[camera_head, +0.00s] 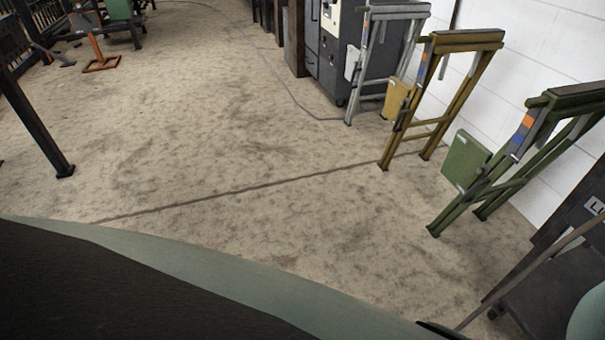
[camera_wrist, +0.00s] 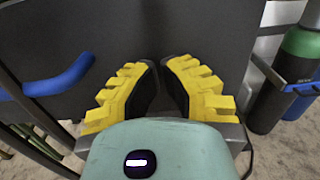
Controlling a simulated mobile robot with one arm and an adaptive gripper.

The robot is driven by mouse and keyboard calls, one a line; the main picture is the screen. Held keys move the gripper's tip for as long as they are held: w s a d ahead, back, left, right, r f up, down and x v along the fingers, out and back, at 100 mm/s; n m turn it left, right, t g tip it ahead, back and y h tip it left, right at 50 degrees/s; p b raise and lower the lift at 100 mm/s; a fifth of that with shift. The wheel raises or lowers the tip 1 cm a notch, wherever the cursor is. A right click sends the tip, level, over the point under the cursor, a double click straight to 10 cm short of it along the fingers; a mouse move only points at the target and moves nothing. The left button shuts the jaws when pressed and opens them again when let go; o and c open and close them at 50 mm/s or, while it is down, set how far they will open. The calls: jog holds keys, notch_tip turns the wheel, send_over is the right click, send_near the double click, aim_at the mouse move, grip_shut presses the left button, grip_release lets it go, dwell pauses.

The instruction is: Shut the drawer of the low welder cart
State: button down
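In the wrist view, a large dark flat panel (camera_wrist: 200,22) fills the upper middle, with a blue curved handle (camera_wrist: 60,78) at the left. A green-topped gas cylinder (camera_wrist: 296,75) stands to the right, in a blue bracket. These look like parts of a welder cart. My gripper (camera_wrist: 157,64) has yellow fingers with black pads. Its tips come together in front of the dark panel, with nothing seen between them. I cannot tell whether they touch the panel. No drawer front or drawer gap can be made out in either view.
In the head view, a dark unit (camera_head: 582,215) with a partly cut-off white label stands at the right edge. Green (camera_head: 480,165), yellow (camera_head: 430,95) and grey (camera_head: 382,55) stands line the white wall. The concrete floor (camera_head: 230,130) is clear in the middle.

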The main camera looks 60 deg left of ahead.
jog(key=b+x, duration=0.5)
jog(key=f+b+x, duration=0.1)
jog(key=b+x, duration=0.1)
jog(key=x, duration=0.1)
jog(key=shift+b, duration=0.4)
jog(key=shift+b+x, duration=0.9)
jog(key=shift+a, duration=0.1)
